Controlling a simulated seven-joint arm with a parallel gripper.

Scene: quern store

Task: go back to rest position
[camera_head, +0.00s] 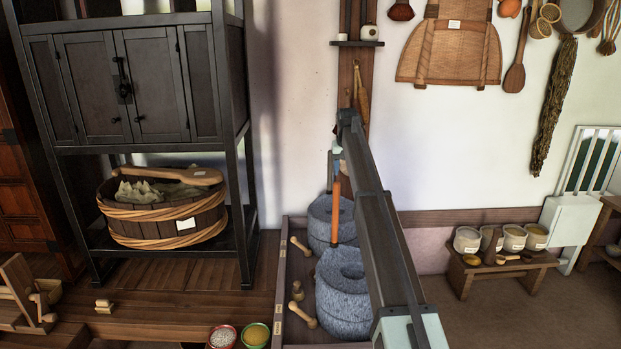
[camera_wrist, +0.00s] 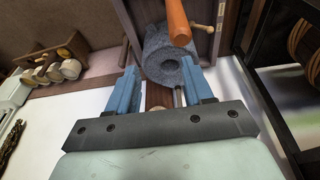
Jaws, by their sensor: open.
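My gripper (camera_wrist: 161,78) is open in the wrist view, its two blue fingers apart. A brown wooden piece shows in the gap beyond them; I cannot tell how far off it is, and nothing looks gripped. In the head view my arm reaches from the lower right toward the wall, and its far end mostly hides the gripper. A grey stone quern (camera_head: 352,295) stands below the arm in the head view and also shows beyond the fingertips in the wrist view (camera_wrist: 170,58). An orange rod (camera_head: 336,212) hangs or stands upright by the rear quern (camera_head: 322,222).
The querns stand in a wooden tray (camera_head: 283,262) with wooden pestles (camera_head: 300,314). A dark cabinet (camera_head: 243,110) with a wooden tub (camera_head: 165,224) stands left. A low bench (camera_head: 468,274) with several pots is at right. Tools hang on the wall; floor at lower right is clear.

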